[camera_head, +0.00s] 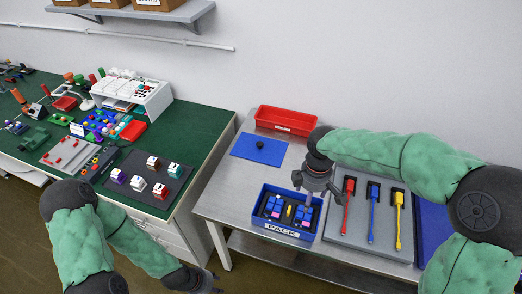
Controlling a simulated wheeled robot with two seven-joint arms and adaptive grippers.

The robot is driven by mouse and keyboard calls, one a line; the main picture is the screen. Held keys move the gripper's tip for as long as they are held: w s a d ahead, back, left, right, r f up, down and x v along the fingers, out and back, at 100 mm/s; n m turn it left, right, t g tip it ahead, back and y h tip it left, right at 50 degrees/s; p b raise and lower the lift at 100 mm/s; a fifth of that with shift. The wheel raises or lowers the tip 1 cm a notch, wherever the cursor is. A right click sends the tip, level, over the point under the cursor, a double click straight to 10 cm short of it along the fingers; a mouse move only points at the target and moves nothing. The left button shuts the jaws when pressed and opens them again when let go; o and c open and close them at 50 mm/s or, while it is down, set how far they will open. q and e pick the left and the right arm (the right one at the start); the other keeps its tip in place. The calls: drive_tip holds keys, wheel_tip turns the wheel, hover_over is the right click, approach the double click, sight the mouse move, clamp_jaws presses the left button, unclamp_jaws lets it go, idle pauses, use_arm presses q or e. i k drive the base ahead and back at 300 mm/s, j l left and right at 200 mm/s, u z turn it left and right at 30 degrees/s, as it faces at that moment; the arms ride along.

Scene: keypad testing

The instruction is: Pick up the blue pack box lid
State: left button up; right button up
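A red bin (286,121) stands behind the lid. A grey tray (357,232) with red, blue and yellow cabled tools lies right of the box. A green bench (196,128) at left holds keycap blocks and other parts. My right arm spans the table's right side.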

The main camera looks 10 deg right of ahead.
sight(250, 146)
drive_tip(key=i+l+u, duration=0.1)
drive_tip(key=u, duration=0.25)
drive_tip(key=i+l+u, duration=0.1)
drive_tip(key=u, duration=0.25)
drive_tip(key=l+u, duration=0.35)
drive_tip(key=i+j, duration=0.05)
drive_tip(key=j, duration=0.05)
